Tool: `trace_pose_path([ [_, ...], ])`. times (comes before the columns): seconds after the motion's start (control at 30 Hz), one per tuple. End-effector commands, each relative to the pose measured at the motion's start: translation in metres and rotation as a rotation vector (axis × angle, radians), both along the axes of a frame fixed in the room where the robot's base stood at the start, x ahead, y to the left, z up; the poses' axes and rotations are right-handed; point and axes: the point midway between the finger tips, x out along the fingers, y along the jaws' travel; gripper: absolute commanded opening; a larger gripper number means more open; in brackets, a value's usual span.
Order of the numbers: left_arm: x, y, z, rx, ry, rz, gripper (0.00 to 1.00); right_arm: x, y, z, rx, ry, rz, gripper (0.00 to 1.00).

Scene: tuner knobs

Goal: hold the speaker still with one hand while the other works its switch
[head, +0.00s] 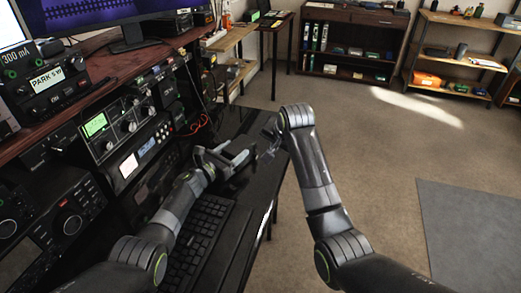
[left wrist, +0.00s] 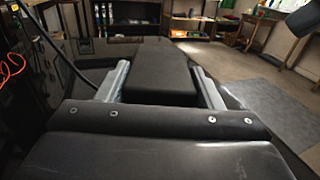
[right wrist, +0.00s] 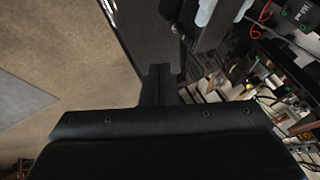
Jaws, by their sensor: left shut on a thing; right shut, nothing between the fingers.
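The speaker (left wrist: 160,70) is a dark box in the left wrist view, held between the two grey fingers of my left gripper (left wrist: 160,82). In the head view the left gripper (head: 243,160) is over the black desk, shut on the speaker. My right gripper (head: 268,143) is close beside it, to the right, with its tips hard to make out. In the right wrist view the right gripper (right wrist: 160,85) is shut and empty. The speaker's switch cannot be made out. Whether the right fingertips touch the speaker cannot be told.
A keyboard (head: 200,240) lies on the desk nearer to me. Radio units (head: 118,125) line the left side, and an orange cable (head: 196,124) hangs near the left gripper. Open carpet (head: 370,150) lies right of the desk; shelves (head: 350,45) stand far back.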

Motion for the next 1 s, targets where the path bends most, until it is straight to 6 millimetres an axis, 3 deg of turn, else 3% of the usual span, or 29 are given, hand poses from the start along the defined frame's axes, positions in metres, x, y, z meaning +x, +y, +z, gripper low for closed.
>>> trace_pose_path([
  [0.57,0.0,0.0,-0.001,0.0,0.001,0.0,0.25,0.0,-0.001,0.002,0.012,0.004,-0.059,0.0],
  [1.0,0.0,0.0,-0.001,0.0,0.001,0.0,0.25,0.028,0.005,-0.04,0.011,0.006,-0.06,0.0],
])
